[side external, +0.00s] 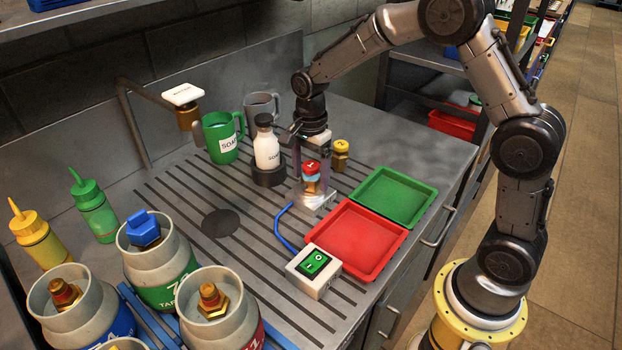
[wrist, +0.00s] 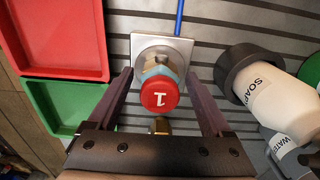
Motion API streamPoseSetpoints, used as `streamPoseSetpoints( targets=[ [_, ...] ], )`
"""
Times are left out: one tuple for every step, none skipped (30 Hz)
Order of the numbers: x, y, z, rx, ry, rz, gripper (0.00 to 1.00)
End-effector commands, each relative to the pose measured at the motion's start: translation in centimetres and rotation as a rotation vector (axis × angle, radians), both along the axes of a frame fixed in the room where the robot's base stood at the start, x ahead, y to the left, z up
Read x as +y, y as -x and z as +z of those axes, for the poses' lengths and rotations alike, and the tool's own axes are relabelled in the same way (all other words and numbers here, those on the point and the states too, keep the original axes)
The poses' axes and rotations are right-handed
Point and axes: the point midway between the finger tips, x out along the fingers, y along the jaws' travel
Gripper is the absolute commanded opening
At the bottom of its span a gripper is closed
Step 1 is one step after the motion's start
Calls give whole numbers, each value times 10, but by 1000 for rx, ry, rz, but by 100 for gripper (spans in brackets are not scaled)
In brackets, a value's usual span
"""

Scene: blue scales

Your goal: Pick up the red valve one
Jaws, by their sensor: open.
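The red valve (side external: 312,167), marked "1", sits on top of a brass fitting on a pale square base (side external: 318,201). In the wrist view the red valve (wrist: 160,95) faces the camera, with a light blue part and brass beneath it and the square base (wrist: 178,45) behind. My gripper (side external: 312,184) points down over the fitting. Its fingers stand open on either side of the valve, and in the wrist view a gap shows between each finger of my gripper (wrist: 159,77) and the red cap. The valve is upright and not gripped.
A soap bottle (side external: 266,150) in a dark holder stands close left of my gripper, with a green mug (side external: 222,140) beyond. A brass fitting (side external: 341,150) stands behind right. Red (side external: 352,240) and green (side external: 392,197) trays lie right. A switch box (side external: 313,270) is in front.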

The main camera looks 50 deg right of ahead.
Motion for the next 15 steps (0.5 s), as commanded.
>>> streamPoseSetpoints(
  targets=[
    [0, 0, -3, 1, 0, 0, 83],
    [0, 0, -4, 1, 0, 0, 83],
    [0, 0, -5, 0, 0, 0, 83],
    [0, 0, -5, 0, 0, 0, 83],
    [0, 0, -5, -1, 0, 0, 83],
    [0, 0, -5, -1, 0, 0, 83],
    [0, 0, -5, -1, 0, 0, 83],
    [0, 0, -5, 0, 0, 0, 83],
    [0, 0, -5, 0, 0, 0, 82],
    [0, 0, -5, 0, 0, 0, 76],
    [0, 0, -5, 0, 0, 0, 71],
    [0, 0, -5, 0, 0, 0, 64],
    [0, 0, -5, 0, 0, 0, 58],
    [0, 0, -5, 0, 0, 0, 53],
    [0, 0, -5, 0, 0, 0, 46]
  ],
)
